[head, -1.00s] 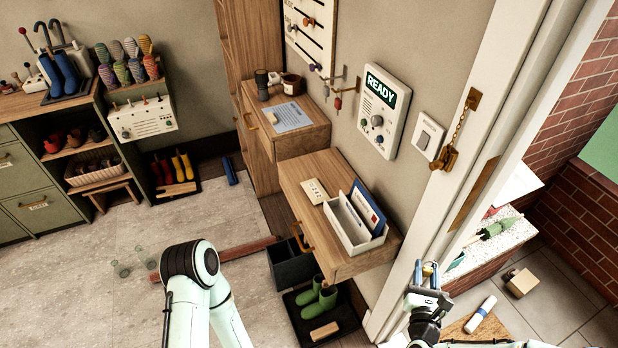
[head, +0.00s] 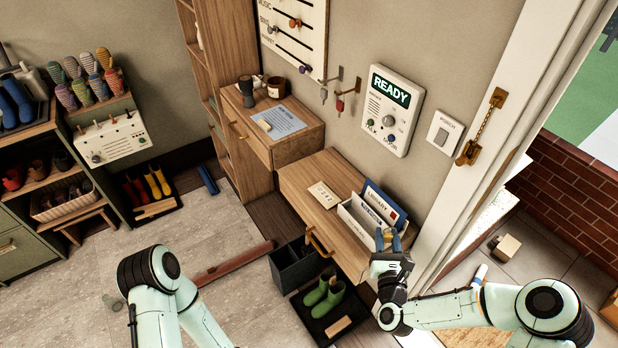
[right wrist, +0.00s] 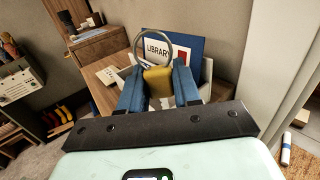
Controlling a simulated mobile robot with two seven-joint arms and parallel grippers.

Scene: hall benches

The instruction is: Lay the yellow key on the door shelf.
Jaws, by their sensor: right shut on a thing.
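My right gripper (head: 387,240) is shut on the yellow key, in front of the white letter rack at the right end of a wooden shelf (head: 292,178) beside the door frame. In the right wrist view, the yellow key (right wrist: 158,82) sits between the blue fingers (right wrist: 158,92), with its metal ring (right wrist: 153,42) standing above. The key is hard to make out in the head view. I take this drawer-fronted shelf to be the door shelf. My left arm shows in the head view, but its gripper is out of frame.
The white rack (head: 356,228) holds a blue "LIBRARY" folder (head: 378,202). A small cream card (head: 323,195) lies left of it; bare wood surrounds the card. A dark bin (head: 296,265) and green boots (head: 324,292) stand below. The white door frame (head: 480,130) rises close on the right.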

